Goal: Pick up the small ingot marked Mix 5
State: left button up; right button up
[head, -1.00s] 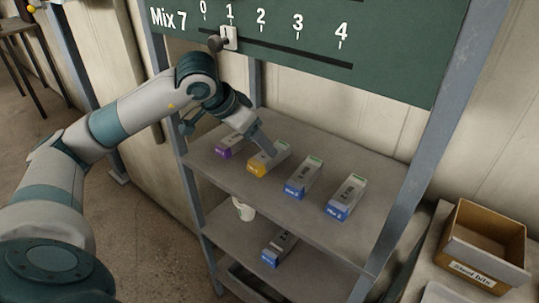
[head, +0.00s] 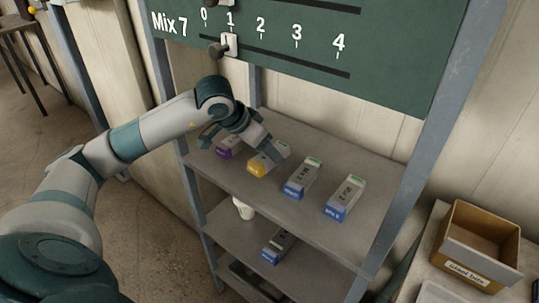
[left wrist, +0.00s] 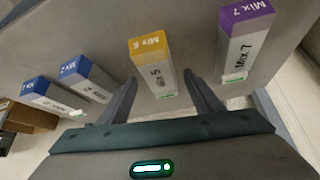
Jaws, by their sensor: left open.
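The small ingot marked Mix 5 (head: 258,165) has a yellow end and a grey body. It lies on the upper shelf, second from the left in its row. My left gripper (head: 243,148) is over it, open, with one finger on each side. In the left wrist view the Mix 5 ingot (left wrist: 154,55) shows between the spread fingers of the left gripper (left wrist: 160,77), with a gap on both sides. Contact cannot be seen. My right gripper is not in view.
A purple-ended Mix 7 ingot (left wrist: 243,38) lies close to the right finger in the wrist view. Two blue-ended ingots (head: 301,178) (head: 345,198) lie on the other side. The lower shelf holds a white cup (head: 244,209) and another blue-ended ingot (head: 278,246). A green slider board (head: 400,70) hangs above.

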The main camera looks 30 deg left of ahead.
pick_arm(q)
jog(key=shift+f, duration=0.15)
dwell(0.3)
grip_shut()
jog(key=shift+w, duration=0.1)
